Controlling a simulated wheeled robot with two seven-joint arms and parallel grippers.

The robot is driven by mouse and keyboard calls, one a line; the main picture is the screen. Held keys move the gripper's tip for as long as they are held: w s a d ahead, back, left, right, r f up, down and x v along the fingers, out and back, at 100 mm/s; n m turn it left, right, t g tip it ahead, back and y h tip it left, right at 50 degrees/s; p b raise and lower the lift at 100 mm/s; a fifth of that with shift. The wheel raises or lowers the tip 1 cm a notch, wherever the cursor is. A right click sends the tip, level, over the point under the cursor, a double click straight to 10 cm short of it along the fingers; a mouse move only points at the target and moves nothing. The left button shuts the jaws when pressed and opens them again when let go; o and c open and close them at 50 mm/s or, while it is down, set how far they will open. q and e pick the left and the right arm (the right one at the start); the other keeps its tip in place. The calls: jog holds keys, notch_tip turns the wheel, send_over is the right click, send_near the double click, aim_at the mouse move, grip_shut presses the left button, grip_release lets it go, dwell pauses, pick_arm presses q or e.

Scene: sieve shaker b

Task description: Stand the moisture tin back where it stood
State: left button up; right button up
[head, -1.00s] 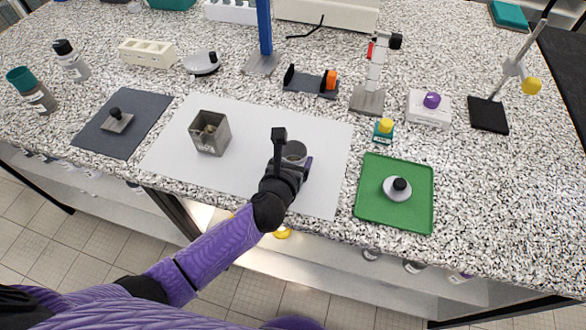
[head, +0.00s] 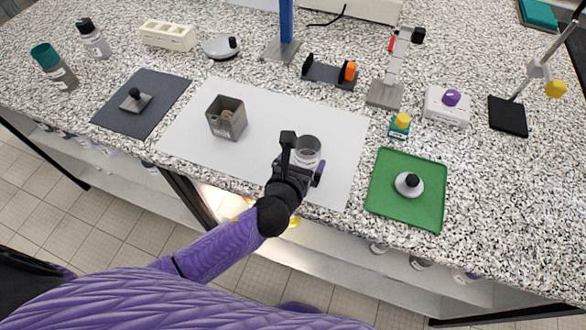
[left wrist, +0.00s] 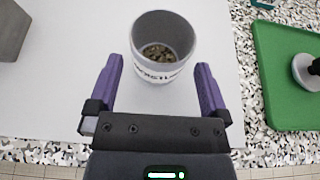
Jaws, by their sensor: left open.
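The moisture tin (head: 308,149) is a small grey open cup that stands upright on the white sheet. In the left wrist view the tin (left wrist: 161,50) shows lettering on its white band and brownish grains inside. My left gripper (head: 302,166) is open at the near side of the tin. In the left wrist view its purple fingers (left wrist: 160,85) are spread to both sides, with the tin just beyond and between their tips. I cannot tell whether a finger touches it. My right gripper is not in view.
A grey square container (head: 227,118) stands on the white sheet (head: 268,105), left of the tin. A green tray (head: 406,215) with a knobbed disc (head: 408,184) lies to the right. A dark mat (head: 165,104) lies at left. The sheet's far part is clear.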

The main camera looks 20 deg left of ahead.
pick_arm(q)
jog(key=p+v, duration=0.1)
jog(key=v, duration=0.6)
jog(key=shift+s+r+p, duration=0.2)
jog(key=shift+s+p, duration=0.15)
jog(key=shift+s+r, duration=0.1)
jog(key=shift+s, duration=0.25)
